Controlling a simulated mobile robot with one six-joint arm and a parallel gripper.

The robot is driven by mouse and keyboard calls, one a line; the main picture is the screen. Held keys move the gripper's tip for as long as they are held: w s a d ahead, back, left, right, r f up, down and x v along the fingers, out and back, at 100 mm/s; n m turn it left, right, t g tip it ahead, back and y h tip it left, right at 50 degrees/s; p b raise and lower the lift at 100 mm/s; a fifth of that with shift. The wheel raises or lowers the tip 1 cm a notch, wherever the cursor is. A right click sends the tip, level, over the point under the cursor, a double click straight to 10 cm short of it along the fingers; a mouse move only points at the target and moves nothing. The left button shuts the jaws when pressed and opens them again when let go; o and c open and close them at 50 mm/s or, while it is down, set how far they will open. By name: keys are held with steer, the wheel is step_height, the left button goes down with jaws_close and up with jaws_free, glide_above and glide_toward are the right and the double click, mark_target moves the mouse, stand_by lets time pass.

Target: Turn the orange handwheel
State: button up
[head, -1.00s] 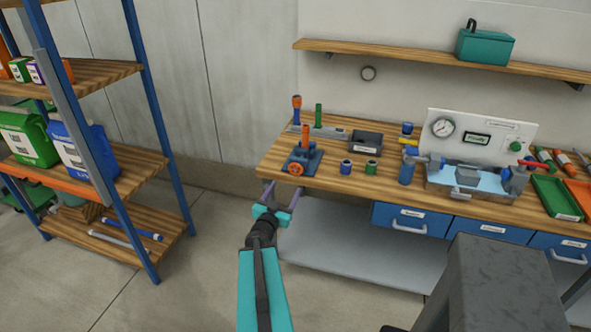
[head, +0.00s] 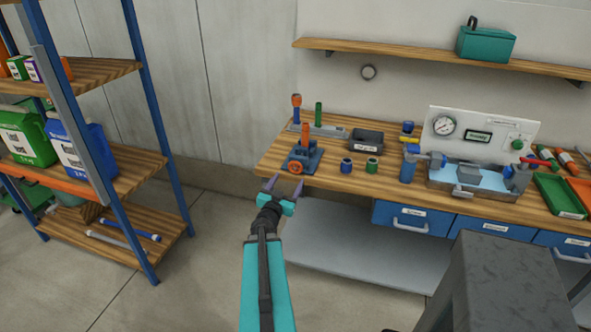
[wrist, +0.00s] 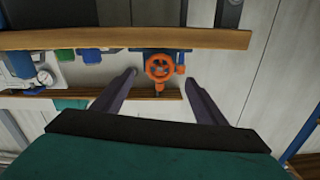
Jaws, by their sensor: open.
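The orange handwheel (head: 296,168) is on the front of a blue vise-like fixture (head: 313,157) near the left end of the workbench, with an orange post above it. In the wrist view the spoked handwheel (wrist: 160,67) shows ahead, between the fingers and beyond their tips. My gripper (head: 284,185) is open and empty, just in front of the bench's front edge and slightly below and left of the wheel. In the wrist view my gripper (wrist: 162,88) has its two fingers spread wide.
The wooden workbench (head: 390,185) carries blue and green cylinders (head: 358,168), a dark box (head: 366,139) and a gauge panel (head: 478,135). A blue-framed shelf rack (head: 160,130) stands at left. The floor between rack and bench is clear.

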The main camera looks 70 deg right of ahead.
mark_target(295, 169)
steer(key=shift+w+d+p, duration=0.15)
steer(key=shift+d+p, duration=0.4)
steer(key=shift+d, duration=1.75)
steer(key=shift+w+d+p, duration=0.1)
steer(key=shift+d+p, duration=0.45)
steer(key=shift+d, duration=1.7)
steer(key=c, duration=1)
steer(key=shift+d, duration=0.15)
steer(key=shift+c, duration=0.2)
